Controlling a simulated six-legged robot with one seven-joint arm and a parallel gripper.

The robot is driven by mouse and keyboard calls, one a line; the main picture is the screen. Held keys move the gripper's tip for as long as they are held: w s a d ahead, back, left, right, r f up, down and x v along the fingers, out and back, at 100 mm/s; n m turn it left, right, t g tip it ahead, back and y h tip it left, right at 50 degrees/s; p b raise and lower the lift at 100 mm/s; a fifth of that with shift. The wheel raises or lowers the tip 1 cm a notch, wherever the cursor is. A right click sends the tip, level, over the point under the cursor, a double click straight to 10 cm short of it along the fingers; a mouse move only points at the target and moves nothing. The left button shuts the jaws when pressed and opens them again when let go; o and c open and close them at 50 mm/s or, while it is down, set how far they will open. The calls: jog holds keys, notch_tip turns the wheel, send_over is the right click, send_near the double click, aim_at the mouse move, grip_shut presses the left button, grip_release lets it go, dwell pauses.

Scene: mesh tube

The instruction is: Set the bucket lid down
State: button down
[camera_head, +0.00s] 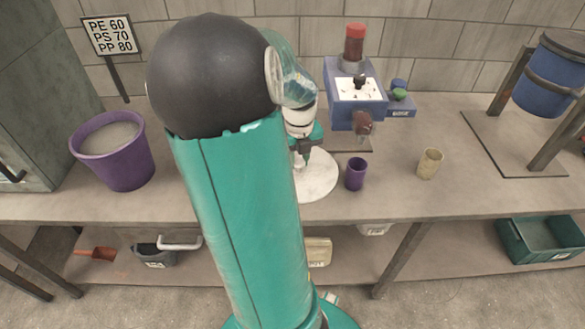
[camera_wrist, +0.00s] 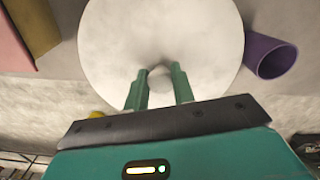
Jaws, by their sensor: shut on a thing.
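The bucket lid is a round, pale white disc (camera_head: 318,178), seen partly behind my arm in the head view. It fills the upper middle of the wrist view (camera_wrist: 165,30). My gripper (camera_head: 304,150) is shut on the lid's small middle knob, with its green fingers (camera_wrist: 158,88) on either side of it. The lid looks roughly level, at or just above the bench top; I cannot tell whether it touches. The purple bucket (camera_head: 125,165) stands open at the left of the bench with pale stuff inside.
A purple cup (camera_head: 355,174) stands close to the lid's right edge, with a beige cup (camera_head: 430,163) farther right. A blue machine (camera_head: 362,106) stands behind. A blue drum (camera_head: 548,88) on a frame is at far right. Bench between bucket and my arm is clear.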

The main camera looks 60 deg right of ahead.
jog(key=w+d+f, duration=0.1)
jog(key=f, duration=0.2)
jog(key=w+d+f, duration=0.1)
jog(key=shift+w+d+f, duration=0.3)
jog(key=shift+f, duration=0.05)
jog(key=shift+w+d+f, duration=0.15)
jog(key=shift+f, duration=1.55)
jog(key=shift+f, duration=0.1)
jog(key=c, duration=1.2)
grip_release()
jog(key=shift+o, duration=0.2)
notch_tip(320, 180, up, 12)
jog(key=shift+r, duration=0.1)
